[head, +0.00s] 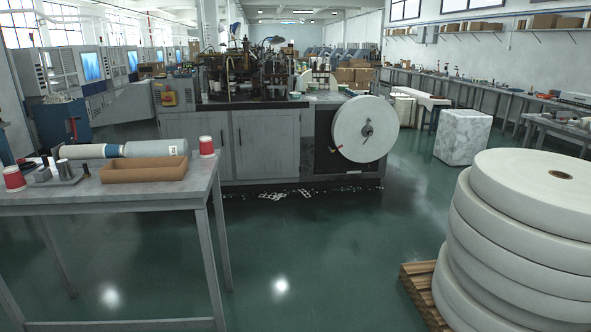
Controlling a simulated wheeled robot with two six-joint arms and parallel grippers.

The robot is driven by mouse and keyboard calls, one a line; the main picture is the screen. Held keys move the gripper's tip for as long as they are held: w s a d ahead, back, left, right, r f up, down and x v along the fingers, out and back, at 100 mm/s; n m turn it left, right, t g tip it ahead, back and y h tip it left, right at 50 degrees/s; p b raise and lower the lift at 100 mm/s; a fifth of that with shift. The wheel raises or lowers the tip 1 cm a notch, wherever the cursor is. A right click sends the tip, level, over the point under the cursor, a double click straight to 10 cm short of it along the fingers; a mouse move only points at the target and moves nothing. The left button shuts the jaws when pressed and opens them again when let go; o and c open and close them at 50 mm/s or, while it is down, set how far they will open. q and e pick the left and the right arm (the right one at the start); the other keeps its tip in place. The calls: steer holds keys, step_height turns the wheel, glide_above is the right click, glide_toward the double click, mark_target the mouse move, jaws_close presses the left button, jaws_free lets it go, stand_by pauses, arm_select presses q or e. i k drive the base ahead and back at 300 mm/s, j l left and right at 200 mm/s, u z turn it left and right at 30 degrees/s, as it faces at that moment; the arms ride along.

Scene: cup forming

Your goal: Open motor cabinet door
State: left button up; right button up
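The cup forming machine stands mid-view on a grey cabinet base. Its front has two grey cabinet doors, a left door (208,143) and a right door (266,144), side by side. Both look shut. Which of them is the motor cabinet door I cannot tell. A large white paper roll (364,129) is mounted on the machine's right end, in front of a dark panel. Neither of my grippers shows in the head view.
Stacked white rolls (530,225) on a wooden pallet (422,285) stand at right. Green floor (310,250) between is clear, with paper scraps by the machine.

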mark_target(191, 127)
steer(key=i+j+z, duration=0.15)
steer(key=i, duration=1.55)
steer(key=i+l+u, duration=0.1)
steer(key=i, duration=0.8)
steer(key=i+l+u, duration=0.1)
steer(key=i, duration=0.75)
steer(key=i+l+u, duration=0.15)
steer(key=i+u, duration=0.2)
steer(key=i, duration=1.3)
